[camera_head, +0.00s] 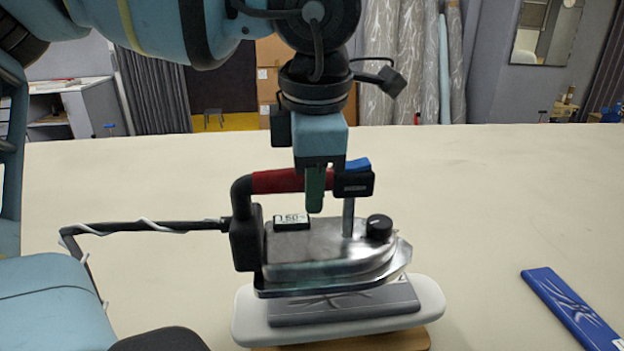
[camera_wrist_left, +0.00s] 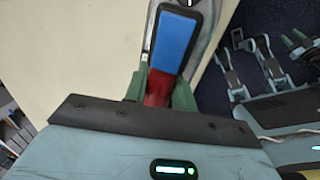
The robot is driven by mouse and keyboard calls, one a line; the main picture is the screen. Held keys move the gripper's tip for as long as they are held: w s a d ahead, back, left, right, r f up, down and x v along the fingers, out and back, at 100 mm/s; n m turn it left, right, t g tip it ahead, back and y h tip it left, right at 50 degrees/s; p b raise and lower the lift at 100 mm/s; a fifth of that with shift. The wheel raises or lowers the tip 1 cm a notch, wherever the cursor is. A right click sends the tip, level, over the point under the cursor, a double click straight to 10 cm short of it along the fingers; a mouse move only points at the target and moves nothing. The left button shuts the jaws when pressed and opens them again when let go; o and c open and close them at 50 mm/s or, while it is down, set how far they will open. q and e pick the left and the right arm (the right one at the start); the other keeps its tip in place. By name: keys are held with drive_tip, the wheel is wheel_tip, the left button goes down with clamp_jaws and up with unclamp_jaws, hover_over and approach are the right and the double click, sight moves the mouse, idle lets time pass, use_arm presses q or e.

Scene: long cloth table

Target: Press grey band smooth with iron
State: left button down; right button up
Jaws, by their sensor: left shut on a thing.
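My left gripper (camera_head: 315,190) is shut on the red handle (camera_head: 278,181) of a steel iron (camera_head: 330,242). The handle, with a blue part on it, also shows between the green fingers in the left wrist view (camera_wrist_left: 157,87). The iron is level, with its black cord running left. The grey band (camera_head: 345,307) lies flat on a white padded board (camera_head: 430,300) under the iron. The iron covers much of the band. I cannot tell whether its sole touches the band. Green fingers at the right edge of the left wrist view look like my right gripper (camera_wrist_left: 296,40), small there.
The board rests on a wooden base (camera_head: 350,341) at the table's front. A flat blue object (camera_head: 572,310) lies to the right. The cream table (camera_head: 500,200) is otherwise clear around and behind. Fabric rolls (camera_head: 380,60) stand beyond the far edge.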

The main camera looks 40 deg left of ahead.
sight(313, 236)
idle(0.3)
use_arm(q)
drive_tip(key=shift+f+b, duration=0.7)
drive_tip(key=shift+f, duration=0.45)
drive_tip(key=shift+f+b, duration=0.7)
drive_tip(key=shift+f, duration=0.85)
use_arm(e)
drive_tip(key=f, duration=0.2)
drive_tip(key=shift+s+f, duration=0.2)
drive_tip(key=shift+f, duration=0.1)
drive_tip(key=shift+w, duration=0.1)
use_arm(q)
drive_tip(key=shift+f+b, duration=0.25)
drive_tip(key=shift+b, duration=0.05)
use_arm(e)
drive_tip(key=shift+s+f, duration=0.35)
drive_tip(key=shift+s, duration=0.2)
use_arm(q)
drive_tip(key=shift+f+b, duration=0.4)
drive_tip(key=shift+f, duration=0.1)
use_arm(e)
drive_tip(key=shift+w+f, duration=0.15)
drive_tip(key=shift+f, duration=0.2)
